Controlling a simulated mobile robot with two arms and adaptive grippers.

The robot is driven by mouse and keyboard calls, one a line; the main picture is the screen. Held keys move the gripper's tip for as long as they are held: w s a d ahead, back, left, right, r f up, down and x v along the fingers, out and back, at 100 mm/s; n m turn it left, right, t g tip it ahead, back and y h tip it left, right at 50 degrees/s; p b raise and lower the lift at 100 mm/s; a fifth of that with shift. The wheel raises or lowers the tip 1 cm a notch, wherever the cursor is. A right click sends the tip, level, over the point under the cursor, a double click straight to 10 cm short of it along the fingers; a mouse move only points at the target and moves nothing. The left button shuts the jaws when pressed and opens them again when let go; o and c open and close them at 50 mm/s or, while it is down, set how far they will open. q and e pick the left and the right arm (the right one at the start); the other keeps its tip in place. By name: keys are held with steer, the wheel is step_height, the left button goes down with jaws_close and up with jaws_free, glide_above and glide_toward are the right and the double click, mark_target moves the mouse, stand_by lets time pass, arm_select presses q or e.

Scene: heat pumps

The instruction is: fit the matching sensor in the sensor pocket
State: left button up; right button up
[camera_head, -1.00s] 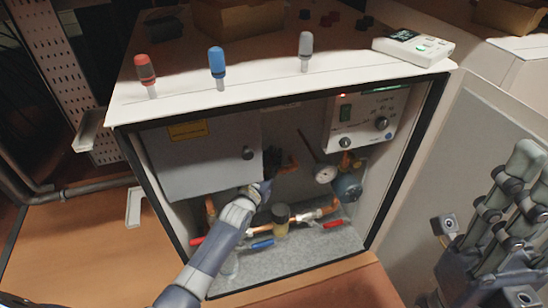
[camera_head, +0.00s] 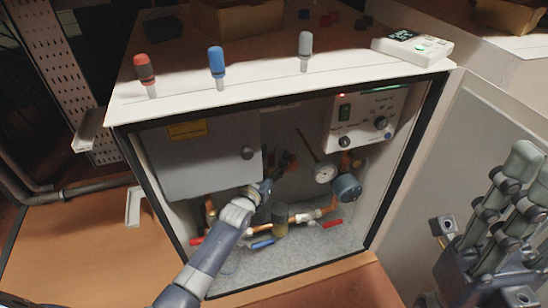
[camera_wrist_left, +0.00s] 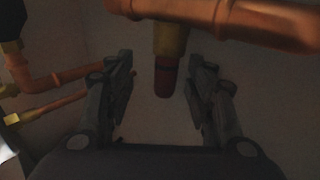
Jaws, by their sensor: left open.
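Three sensors stand on the cabinet top in the head view: a red one (camera_head: 145,70), a blue one (camera_head: 216,62) and a grey one (camera_head: 305,46). That piece hangs from a brass fitting (camera_wrist_left: 170,40) under a copper pipe; I see a gap on both sides. My right gripper (camera_head: 485,195) is open and empty at the right.
The grey box (camera_head: 205,160) and control panel (camera_head: 365,115) hang inside the cabinet. Copper pipes, a round gauge (camera_head: 324,173), a blue-grey pump (camera_head: 347,187) and red and blue valve handles crowd the space. A white handheld device (camera_head: 412,46) lies on top.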

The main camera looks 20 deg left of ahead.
mark_target(270, 162)
arm_select(q)
steer(key=shift+s+a+f, duration=0.2)
steer(key=shift+a+f, duration=0.25)
steer(key=shift+f, duration=0.05)
steer(key=shift+s+a+f, duration=0.15)
steer(key=shift+a+f, duration=0.25)
steer(key=shift+f, duration=0.1)
steer(key=shift+s+f, duration=0.1)
steer(key=shift+s, duration=0.1)
steer(key=s, duration=0.2)
steer(key=s+r, duration=0.1)
steer(key=s, duration=0.2)
steer(key=shift+s+d, duration=0.2)
steer(key=shift+s+a+r, duration=0.1)
steer(key=shift+s+r, duration=0.15)
steer(key=shift+s, duration=0.6)
steer(key=shift+r, duration=0.2)
